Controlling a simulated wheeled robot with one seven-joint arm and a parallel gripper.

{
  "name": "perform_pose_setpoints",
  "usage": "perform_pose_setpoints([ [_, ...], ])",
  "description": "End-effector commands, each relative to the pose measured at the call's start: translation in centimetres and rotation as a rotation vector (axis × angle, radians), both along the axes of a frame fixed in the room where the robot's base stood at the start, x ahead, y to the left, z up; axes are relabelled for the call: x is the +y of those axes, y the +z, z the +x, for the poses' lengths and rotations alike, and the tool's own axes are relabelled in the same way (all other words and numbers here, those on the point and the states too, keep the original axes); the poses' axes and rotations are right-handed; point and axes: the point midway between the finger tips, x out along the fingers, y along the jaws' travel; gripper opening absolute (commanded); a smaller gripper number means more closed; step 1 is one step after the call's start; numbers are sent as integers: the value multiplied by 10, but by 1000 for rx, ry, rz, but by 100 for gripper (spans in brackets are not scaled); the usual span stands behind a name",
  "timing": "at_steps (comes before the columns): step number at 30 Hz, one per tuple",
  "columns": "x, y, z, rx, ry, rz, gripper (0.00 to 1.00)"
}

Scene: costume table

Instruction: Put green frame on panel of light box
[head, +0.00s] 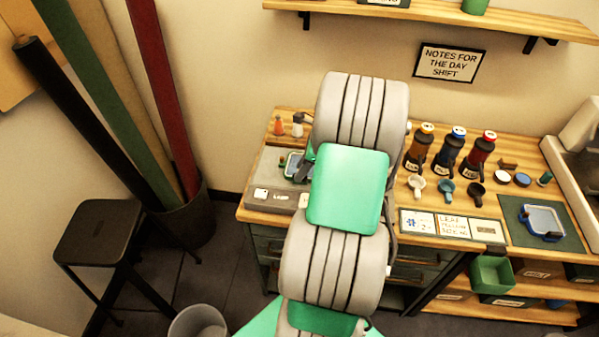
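The light box (268,199) is a low grey box at the left end of the table, with small labels on its front. A small green-rimmed frame (290,160) shows at its upper right part, just left of my arm. The dark end of my gripper (303,169) is beside or over the frame's right side, mostly hidden behind my arm. I cannot tell whether the frame rests on the panel or is held, nor whether the fingers are open. The rest of the light box's right side is hidden.
A blue frame (541,221) lies on a dark green mat (565,240) at the right. Several bottles (449,150), small cups (446,192) and label cards (452,225) stand right of my arm. Small bottles (297,125) stand behind the light box. A stool (98,230) and a bin (198,322) are left.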

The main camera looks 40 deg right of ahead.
Motion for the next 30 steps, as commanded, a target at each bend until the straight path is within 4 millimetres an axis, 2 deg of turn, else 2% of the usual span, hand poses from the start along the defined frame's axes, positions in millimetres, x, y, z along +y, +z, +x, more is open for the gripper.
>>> perform_pose_setpoints([
  [6,-15,54,-17,-4,-2,-5,34],
  [10,-21,80,-26,-2,-2,-3,34],
  [13,-24,92,-30,-1,-1,-1,34],
  [17,-24,97,-32,0,2,-2,34],
  [19,-16,101,-27,-7,48,-21,34],
  [20,-7,104,-22,-14,93,-39,34],
  [22,24,114,-7,-38,267,-113,34],
  [23,44,120,0,-52,374,-155,34],
  [25,97,133,12,-93,672,-274,34],
  [27,152,143,12,-141,1007,-403,34],
  [30,220,151,-5,-206,1483,-580,34],
])
